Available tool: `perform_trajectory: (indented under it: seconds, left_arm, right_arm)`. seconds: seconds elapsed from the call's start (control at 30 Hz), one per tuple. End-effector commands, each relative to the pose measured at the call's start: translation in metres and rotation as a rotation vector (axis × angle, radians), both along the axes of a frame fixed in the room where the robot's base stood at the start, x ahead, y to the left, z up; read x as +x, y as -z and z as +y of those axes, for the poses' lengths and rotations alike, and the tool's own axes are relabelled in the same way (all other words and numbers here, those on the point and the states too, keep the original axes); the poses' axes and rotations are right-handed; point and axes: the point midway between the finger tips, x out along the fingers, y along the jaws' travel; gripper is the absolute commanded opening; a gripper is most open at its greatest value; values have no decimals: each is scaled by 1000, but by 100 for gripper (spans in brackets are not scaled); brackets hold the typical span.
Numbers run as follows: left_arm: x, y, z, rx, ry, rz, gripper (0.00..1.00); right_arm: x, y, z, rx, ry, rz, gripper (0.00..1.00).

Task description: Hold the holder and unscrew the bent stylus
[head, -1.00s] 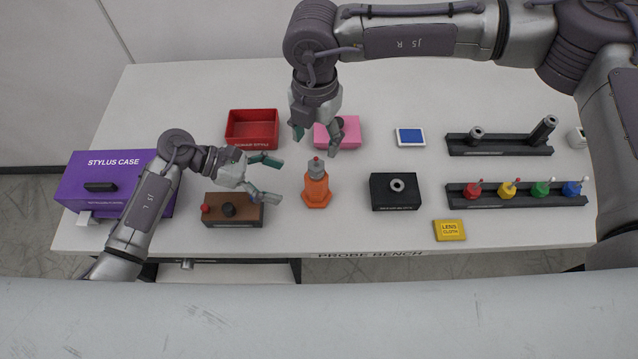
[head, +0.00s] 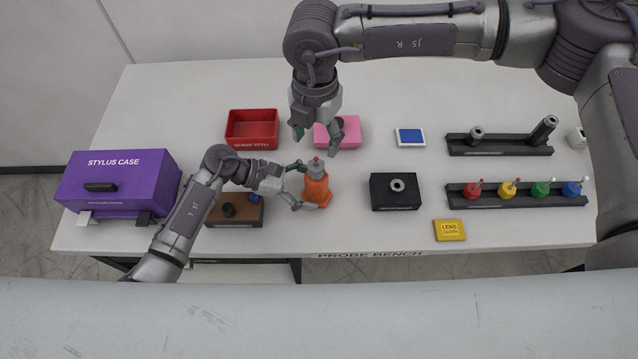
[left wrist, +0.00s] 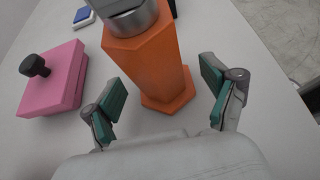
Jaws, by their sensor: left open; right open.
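The orange holder (head: 316,190) stands upright on the bench, with a grey top part (head: 316,169) and a small red tip above it. It fills the upper middle of the left wrist view (left wrist: 152,66). My left gripper (head: 302,186) is open, its fingers on either side of the holder's near side; in the left wrist view its teal pads (left wrist: 166,98) show clear gaps to the holder. My right gripper (head: 316,143) is open and empty, above and behind the holder, near the pink block. I cannot make out whether the stylus is bent.
A brown block (head: 236,212) with knobs lies under my left wrist. The pink block (head: 350,133), red scrap tray (head: 252,113) and black block (head: 384,203) surround the holder. A rack of coloured styli (head: 516,205) stands right. The purple stylus case (head: 110,193) is left.

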Motion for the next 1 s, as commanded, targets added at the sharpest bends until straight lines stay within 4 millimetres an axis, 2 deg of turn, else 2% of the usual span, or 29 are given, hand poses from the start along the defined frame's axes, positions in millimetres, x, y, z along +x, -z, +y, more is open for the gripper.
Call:
perform_trajectory:
  seconds: [0.4, 0.47, 0.9, 1.0]
  left_arm:
    - [0, 3, -6, -1, 0, -1, 85]
    - [0, 3, -6, -1, 0, -1, 77]
    - [0, 3, -6, -1, 0, -1, 6]
    - [0, 3, -6, 0, 0, -1, 6]
  right_arm:
    - [0, 0, 0, 0, 0, 0, 62]
    - [0, 0, 0, 0, 0, 0, 62]
    - [0, 0, 0, 0, 0, 0, 62]
    - [0, 0, 0, 0, 0, 0, 62]
